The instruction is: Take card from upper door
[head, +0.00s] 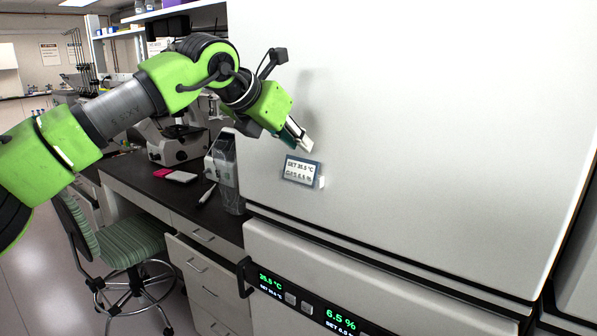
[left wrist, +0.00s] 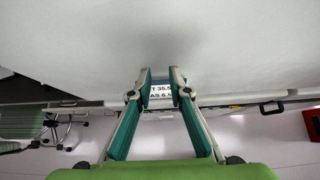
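The card (head: 301,170) is a small white label with dark print and a blue edge, flat against the front of the white upper door (head: 430,110), near its lower left. My left gripper (head: 303,141) is just above the card in the head view, its fingers angled down toward the door. In the left wrist view the left gripper (left wrist: 160,76) has its two fingers apart with a gap between them. Part of the card (left wrist: 160,92) shows through that gap, its sides hidden by the fingers. The gripper holds nothing. My right gripper is in neither view.
Below the upper door is a lower unit with a lit green display panel (head: 310,306) and a dark handle (head: 246,276). A dark lab bench (head: 130,176) with a microscope (head: 176,143) stands to the left. A striped chair (head: 122,243) stands before its drawers.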

